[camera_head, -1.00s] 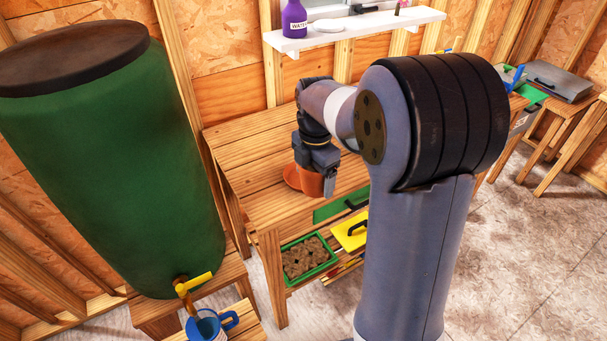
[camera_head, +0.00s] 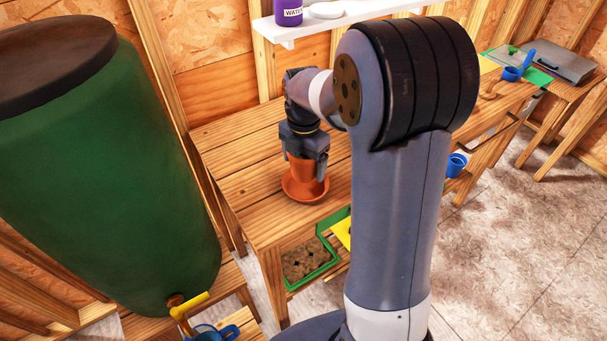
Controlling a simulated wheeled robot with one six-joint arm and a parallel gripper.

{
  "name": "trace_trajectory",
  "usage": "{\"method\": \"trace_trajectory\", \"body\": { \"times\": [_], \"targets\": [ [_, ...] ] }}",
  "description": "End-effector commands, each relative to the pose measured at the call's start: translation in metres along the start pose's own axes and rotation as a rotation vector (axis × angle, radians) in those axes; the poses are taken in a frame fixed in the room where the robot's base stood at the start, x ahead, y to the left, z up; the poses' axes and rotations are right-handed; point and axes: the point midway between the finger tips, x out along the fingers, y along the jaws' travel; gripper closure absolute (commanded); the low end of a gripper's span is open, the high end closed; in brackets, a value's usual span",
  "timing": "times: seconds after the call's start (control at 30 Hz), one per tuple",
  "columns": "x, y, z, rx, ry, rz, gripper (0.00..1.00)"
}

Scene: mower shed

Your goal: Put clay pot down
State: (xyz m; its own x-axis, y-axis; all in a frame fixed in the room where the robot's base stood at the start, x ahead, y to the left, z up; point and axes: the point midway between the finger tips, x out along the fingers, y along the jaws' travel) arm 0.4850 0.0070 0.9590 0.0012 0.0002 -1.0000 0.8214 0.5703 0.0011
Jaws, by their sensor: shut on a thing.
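The orange clay pot (camera_head: 302,172) is upright over an orange saucer (camera_head: 305,195) on the wooden workbench (camera_head: 240,165). My gripper (camera_head: 304,157) points down with its fingers at the pot's upper part and is shut on it. The pot's base appears to be within the saucer's rim; I cannot tell whether it touches the saucer. The far side of the pot is hidden.
A large green barrel (camera_head: 100,170) with a yellow tap (camera_head: 190,304) stands left of the bench. A white shelf (camera_head: 340,22) hangs above its back. A green tray (camera_head: 310,262) of soil sits below its front edge. The bench top left of the pot is clear.

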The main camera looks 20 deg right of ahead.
Motion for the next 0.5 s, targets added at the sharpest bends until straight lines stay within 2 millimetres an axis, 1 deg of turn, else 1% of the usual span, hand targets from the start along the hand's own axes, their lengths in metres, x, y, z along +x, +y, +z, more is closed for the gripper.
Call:
{"method": "trace_trajectory", "body": {
  "times": [0.03, 0.17, 0.4, 0.5],
  "targets": [
    [0.005, 0.000, 0.000, 0.000, 0.000, -0.001, 0.48],
    [0.015, 0.000, 0.000, 0.000, 0.000, 0.000, 0.48],
    [0.044, 0.000, 0.000, 0.000, 0.001, -0.001, 0.48],
    [0.050, 0.000, 0.000, 0.000, 0.000, 0.000, 0.48]
  ]
}}
